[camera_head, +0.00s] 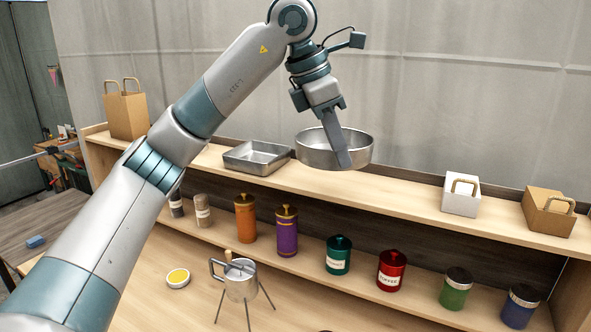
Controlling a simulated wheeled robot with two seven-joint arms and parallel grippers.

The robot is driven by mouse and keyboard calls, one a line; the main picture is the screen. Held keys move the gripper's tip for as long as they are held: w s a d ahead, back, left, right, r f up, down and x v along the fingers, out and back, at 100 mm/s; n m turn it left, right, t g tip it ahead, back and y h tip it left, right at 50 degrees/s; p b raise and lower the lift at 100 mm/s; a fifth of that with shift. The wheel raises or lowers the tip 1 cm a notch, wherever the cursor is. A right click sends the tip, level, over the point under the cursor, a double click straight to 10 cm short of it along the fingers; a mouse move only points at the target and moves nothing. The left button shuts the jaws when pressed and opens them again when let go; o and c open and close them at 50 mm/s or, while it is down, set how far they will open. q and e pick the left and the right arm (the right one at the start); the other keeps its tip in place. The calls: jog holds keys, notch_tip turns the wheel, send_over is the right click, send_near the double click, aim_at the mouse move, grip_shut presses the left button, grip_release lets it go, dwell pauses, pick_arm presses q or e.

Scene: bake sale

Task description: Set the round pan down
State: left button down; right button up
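The round pan (312,157) is a shallow silver metal pan at the middle of the upper wooden shelf (410,196). It looks level. I cannot tell whether its base touches the shelf or hangs just above it. My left gripper (343,160) reaches down from above, and its fingers overlap the pan's near wall. They look shut on that wall, one finger in front and the other hidden behind it. The pan looks empty, though the gripper covers part of its inside. My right gripper is not in view.
A square metal pan (257,168) stands close left of the round pan. A paper bag (126,115) is at the far left. A white box (461,207) and a brown box (547,222) stand right, with clear shelf between. Several canisters, including a red one (391,284), line the lower level.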

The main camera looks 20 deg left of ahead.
pick_arm(q)
jog(key=w+f+p, duration=0.2)
jog(key=w, duration=0.1)
jog(key=w+f+p, duration=0.1)
jog(key=w+f, duration=0.1)
jog(key=w, duration=0.2)
jog(key=w+f+p, duration=0.2)
jog(key=w, duration=0.2)
jog(key=shift+w+f+p, duration=0.2)
jog(key=shift+f+p, duration=0.1)
jog(key=shift+f, duration=0.1)
jog(key=shift+f, duration=0.25)
notch_tip(320, 180, down, 2)
jog(key=shift+f+p, duration=0.2)
jog(key=shift+p, duration=0.85)
jog(key=shift+f, duration=0.5)
jog(key=shift+f, duration=0.2)
